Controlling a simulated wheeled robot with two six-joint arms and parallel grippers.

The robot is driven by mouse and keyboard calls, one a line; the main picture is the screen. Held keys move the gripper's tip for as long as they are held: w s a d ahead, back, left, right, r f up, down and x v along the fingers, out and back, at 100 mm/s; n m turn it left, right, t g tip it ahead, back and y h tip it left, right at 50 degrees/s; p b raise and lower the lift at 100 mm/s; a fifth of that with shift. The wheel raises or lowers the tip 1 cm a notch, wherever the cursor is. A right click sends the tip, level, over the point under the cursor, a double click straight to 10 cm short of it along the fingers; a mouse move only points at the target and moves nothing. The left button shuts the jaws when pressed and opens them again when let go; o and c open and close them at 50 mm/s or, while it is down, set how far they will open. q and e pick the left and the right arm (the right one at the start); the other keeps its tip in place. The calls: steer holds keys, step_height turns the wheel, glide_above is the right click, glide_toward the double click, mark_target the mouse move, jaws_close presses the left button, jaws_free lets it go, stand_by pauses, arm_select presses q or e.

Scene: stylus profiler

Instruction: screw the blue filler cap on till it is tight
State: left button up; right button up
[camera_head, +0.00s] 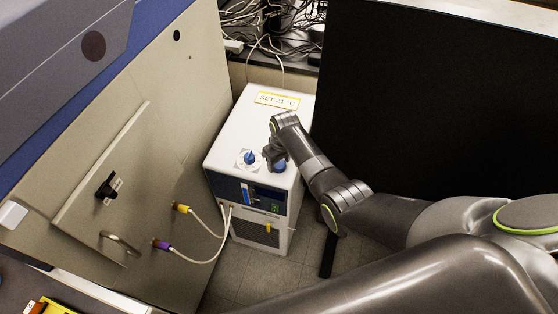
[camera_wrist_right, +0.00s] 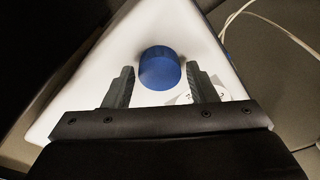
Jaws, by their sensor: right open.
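The blue filler cap (camera_head: 280,166) is on the top of the white chiller box (camera_head: 232,130), toward its front right. It is partly hidden by my right gripper (camera_head: 275,156) in the head view. In the right wrist view the round blue cap (camera_wrist_right: 160,68) shows between the two open fingers, with a gap on each side. I cannot tell whether the fingertips reach down to the cap's height. Whether the cap is seated or tight does not show. My left gripper is not in view.
A second blue knob (camera_head: 249,157) on a white dial plate stands just left of the cap. White hoses (camera_head: 222,222) run from the box's front to the beige cabinet (camera_head: 165,110) at left. A black panel (camera_head: 430,100) stands at right. A yellow-edged label (camera_head: 277,99) lies at the back.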

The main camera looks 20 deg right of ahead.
steer(key=n, duration=0.5)
steer(key=shift+y, duration=0.3)
jaws_close()
stand_by(0.4)
